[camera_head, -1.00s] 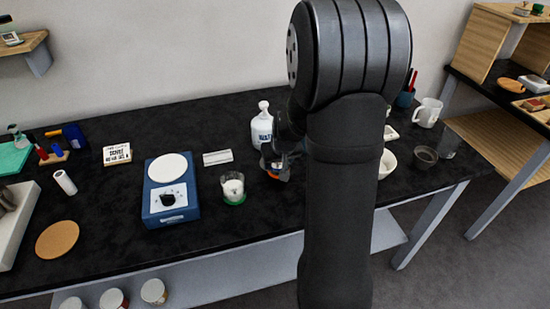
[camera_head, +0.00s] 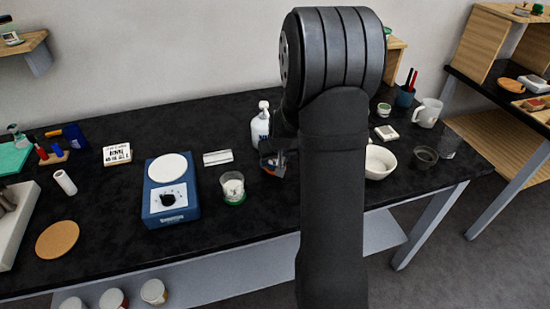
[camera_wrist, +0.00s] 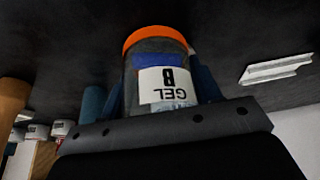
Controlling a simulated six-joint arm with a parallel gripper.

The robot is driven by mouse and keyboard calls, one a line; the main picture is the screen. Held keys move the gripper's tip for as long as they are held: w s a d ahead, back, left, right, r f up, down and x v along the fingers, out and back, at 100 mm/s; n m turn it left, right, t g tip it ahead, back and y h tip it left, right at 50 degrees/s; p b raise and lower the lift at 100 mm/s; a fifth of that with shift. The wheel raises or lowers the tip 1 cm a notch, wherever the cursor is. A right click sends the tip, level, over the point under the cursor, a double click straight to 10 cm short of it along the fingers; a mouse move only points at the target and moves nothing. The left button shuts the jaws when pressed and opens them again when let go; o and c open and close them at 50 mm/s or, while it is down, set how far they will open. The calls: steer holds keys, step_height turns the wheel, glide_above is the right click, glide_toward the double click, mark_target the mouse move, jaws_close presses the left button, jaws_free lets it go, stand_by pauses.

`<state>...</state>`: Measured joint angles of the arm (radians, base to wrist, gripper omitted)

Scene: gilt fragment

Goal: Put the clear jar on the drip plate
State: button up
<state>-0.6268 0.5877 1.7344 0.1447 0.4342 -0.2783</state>
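A clear-walled jar with an orange end and a GEL B label (camera_wrist: 155,85) is between my gripper's blue fingers (camera_wrist: 160,95), which touch both sides. Its orange end faces the table. In the head view my gripper (camera_head: 273,158) is beside the white bottle, and the jar is mostly hidden. Another clear jar (camera_head: 232,185) with white contents and a green base stands to the left. I cannot tell for sure which thing is the drip plate; a cork disc (camera_head: 57,239) lies front left, and a blue unit (camera_head: 171,205) has a round white top (camera_head: 168,167).
A white bottle (camera_head: 261,128) stands close behind my gripper. A ridged metal piece (camera_head: 217,157) lies to the left, also in the wrist view (camera_wrist: 276,69). A white bowl (camera_head: 379,163), dark bowl (camera_head: 425,157) and mug (camera_head: 428,112) stand right. The black bench is bare between cork disc and blue unit.

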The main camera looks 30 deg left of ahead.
steer(key=o, duration=0.4)
steer(key=shift+r, duration=0.1)
steer(key=v, duration=1.2)
steer(key=x, duration=1.2)
steer(key=shift+r, duration=0.8)
